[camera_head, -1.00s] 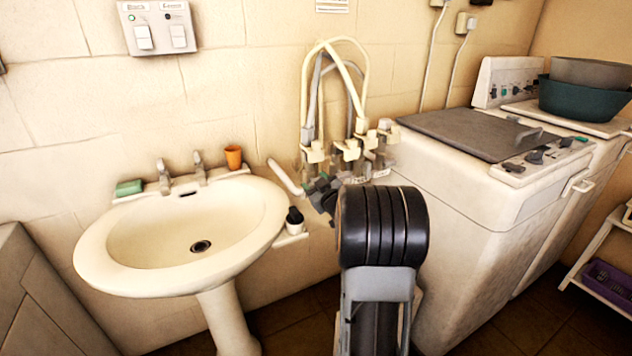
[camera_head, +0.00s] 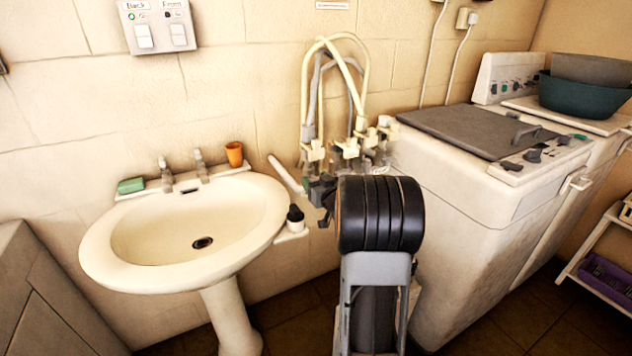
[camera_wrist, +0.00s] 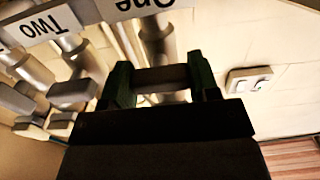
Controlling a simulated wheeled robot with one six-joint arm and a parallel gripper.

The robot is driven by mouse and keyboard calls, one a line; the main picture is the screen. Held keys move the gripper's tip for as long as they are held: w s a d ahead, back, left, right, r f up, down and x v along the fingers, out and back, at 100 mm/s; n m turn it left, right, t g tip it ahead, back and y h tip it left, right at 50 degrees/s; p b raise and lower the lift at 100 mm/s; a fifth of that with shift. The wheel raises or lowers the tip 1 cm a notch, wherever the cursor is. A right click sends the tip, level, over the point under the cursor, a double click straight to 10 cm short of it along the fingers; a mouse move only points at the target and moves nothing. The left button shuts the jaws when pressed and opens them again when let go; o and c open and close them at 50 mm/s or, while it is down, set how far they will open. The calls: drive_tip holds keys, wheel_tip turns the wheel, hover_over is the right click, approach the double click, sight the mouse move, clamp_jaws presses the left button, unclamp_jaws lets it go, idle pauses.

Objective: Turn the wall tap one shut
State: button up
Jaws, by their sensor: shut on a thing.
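Wall tap one (camera_wrist: 157,45) hangs upside down in the wrist view beside its white "One" label (camera_wrist: 135,8). My gripper (camera_wrist: 161,82) has its dark green fingers on either side of this tap's lower end, shut on its handle. The handle is partly hidden between the fingers, so its exact angle cannot be told.
Tap two (camera_wrist: 75,45) and further taps stand close beside tap one. A white washbasin (camera_head: 110,268) is left of my arm, with a dark-capped bottle (camera_head: 295,220) at its right edge. A washing machine (camera_head: 460,235) stands close on the right.

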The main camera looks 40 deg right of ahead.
drive_tip(key=o, duration=0.9)
drive_tip(key=s, duration=0.4)
drive_tip(key=s+a, duration=0.1)
drive_tip(key=s, duration=0.8)
drive_tip(key=shift+s+a, duration=0.4)
